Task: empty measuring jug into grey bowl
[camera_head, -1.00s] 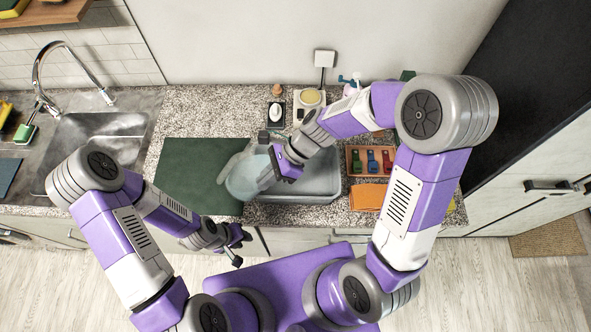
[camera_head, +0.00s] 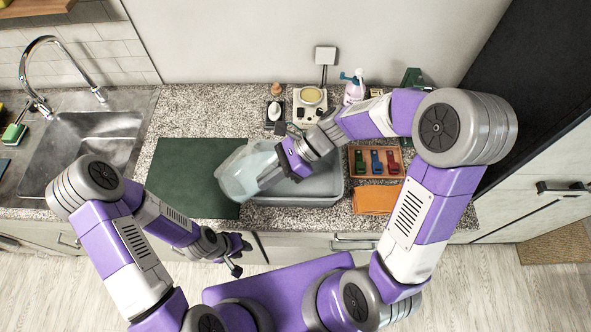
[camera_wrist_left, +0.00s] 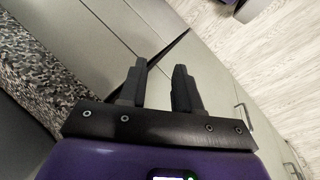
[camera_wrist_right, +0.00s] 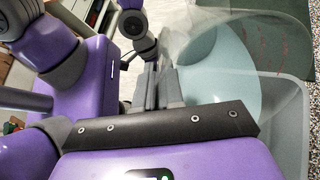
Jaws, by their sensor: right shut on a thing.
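The clear measuring jug (camera_head: 236,178) is held by my right gripper (camera_head: 274,172) over the left end of the grey bowl (camera_head: 330,186), a rectangular tub on the counter. The jug looks tilted, and pale blue liquid shows through its wall. In the right wrist view the jug (camera_wrist_right: 185,45) is beyond the fingers (camera_wrist_right: 160,85), with the pale liquid inside and the grey bowl's rim (camera_wrist_right: 292,125) beside it. I cannot tell whether liquid is running out. My left gripper (camera_head: 236,256) is open and empty in front of the counter; its fingers (camera_wrist_left: 158,85) stand apart in its wrist view.
A dark green mat (camera_head: 188,175) lies left of the bowl, with the sink (camera_head: 90,140) further left. Right of the bowl are a tray of coloured items (camera_head: 376,161) and an orange cloth (camera_head: 376,200). A scale (camera_head: 309,103) and a spray bottle (camera_head: 354,88) stand behind.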

